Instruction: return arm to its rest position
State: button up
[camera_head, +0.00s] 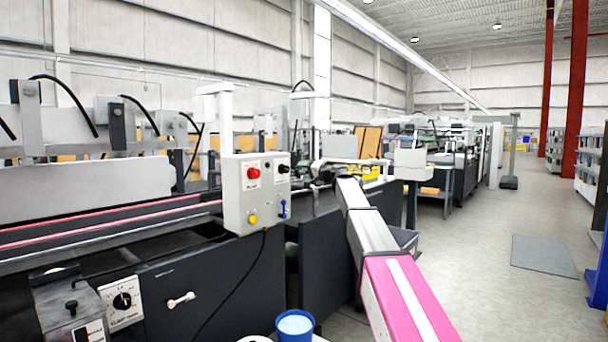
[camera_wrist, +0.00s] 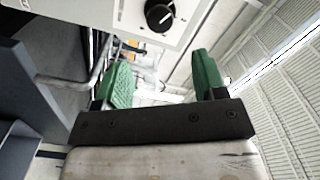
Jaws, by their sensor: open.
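My gripper (camera_wrist: 162,64) shows in the wrist view with two green fingers set well apart. Nothing is between them. Above it in that view is the lower part of a pale box with a black knob (camera_wrist: 159,16), apart from the fingers. In the head view, a pale control box (camera_head: 238,208) carries a red button, a black knob, a yellow button and a blue switch. My arm (camera_head: 380,238), grey with a pink section, reaches from the bottom edge toward the machine, right of that box. I cannot make out the fingers there.
The long machine (camera_head: 150,290) with dark side panels fills the left, with a knob panel (camera_head: 123,301) low on it. A blue cup (camera_head: 295,325) stands at the bottom edge. The aisle floor (camera_head: 470,240) at right is mostly clear, with a grey mat (camera_head: 543,256) and shelving beyond.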

jog(key=s+d+f+g+h, duration=0.2)
jog(key=s+f, duration=0.4)
jog(key=f, duration=0.6)
jog(key=s+d+f+g+h, duration=0.1)
jog(key=s+d+f+h, duration=0.15)
jog(key=s+f, duration=0.65)
jog(key=s+d+f+g+h, duration=0.2)
jog(key=s+d+f, duration=0.1)
jog(key=f, duration=1.2)
jog(key=s+d+f+g+h, duration=0.3)
jog(key=s+d+f, duration=0.3)
jog(key=s+f, duration=0.5)
jog(key=s+d+f+n+g+h, duration=0.1)
jog(key=s+d+f+g+h, duration=0.2)
jog(key=s, duration=1.5)
jog(key=d+f+h, duration=0.1)
jog(key=d+f, duration=0.3)
jog(key=f, duration=0.3)
jog(key=shift+f+n+h, duration=0.3)
jog(key=shift+f+h, duration=0.05)
jog(key=shift+f, duration=0.05)
